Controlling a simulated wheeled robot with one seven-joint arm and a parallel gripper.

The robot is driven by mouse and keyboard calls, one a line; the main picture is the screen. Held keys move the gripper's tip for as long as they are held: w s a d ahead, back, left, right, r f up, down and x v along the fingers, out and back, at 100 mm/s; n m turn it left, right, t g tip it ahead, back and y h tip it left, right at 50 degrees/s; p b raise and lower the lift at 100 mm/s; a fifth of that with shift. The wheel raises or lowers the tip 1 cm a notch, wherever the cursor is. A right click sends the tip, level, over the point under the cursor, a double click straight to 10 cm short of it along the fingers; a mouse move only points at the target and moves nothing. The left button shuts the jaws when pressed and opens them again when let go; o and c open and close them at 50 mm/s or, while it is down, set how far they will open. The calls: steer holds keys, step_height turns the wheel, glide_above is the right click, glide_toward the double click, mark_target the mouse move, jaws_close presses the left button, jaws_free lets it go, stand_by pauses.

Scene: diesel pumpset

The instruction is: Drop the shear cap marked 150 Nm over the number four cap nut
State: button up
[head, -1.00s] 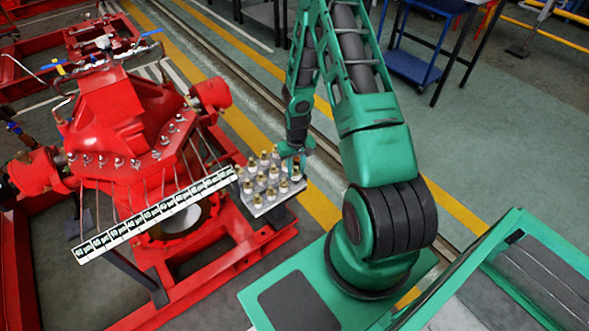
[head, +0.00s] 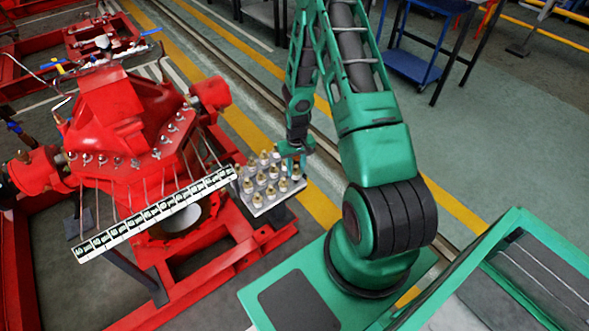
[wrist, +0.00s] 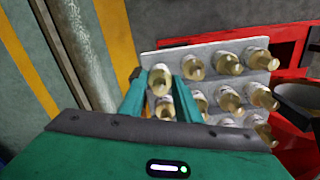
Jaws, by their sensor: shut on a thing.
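Pale shear caps with brass-coloured tops stand in rows on a grey plate (head: 252,208). My gripper (head: 295,160) is over the far right part of this plate. In the wrist view my gripper (wrist: 163,92) has its two green fingers closed around one shear cap (wrist: 160,78), at the end of a row. I cannot read any marking on it, and cannot tell whether it is clear of the plate. The cap nuts (head: 115,161) sit along the front flange of the red pump casing, left of the plate; their numbers are not readable.
A long white label strip (head: 155,213) runs in front of the pump, its text too small to read. Other caps (wrist: 228,62) stand close to my fingers. The red frame (head: 215,270) lies below. A blue trolley (head: 412,68) is far off at the back.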

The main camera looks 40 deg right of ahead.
mark_target(296, 173)
steer(key=shift+f, duration=1.45)
steer(key=o, duration=1.1)
steer(key=shift+f, duration=0.1)
steer(key=shift+o, duration=0.2)
steer(key=shift+a, duration=0.1)
step_height(296, 173, up, 11)
steer(key=shift+w+f, duration=0.1)
steer(key=shift+r, duration=3.5)
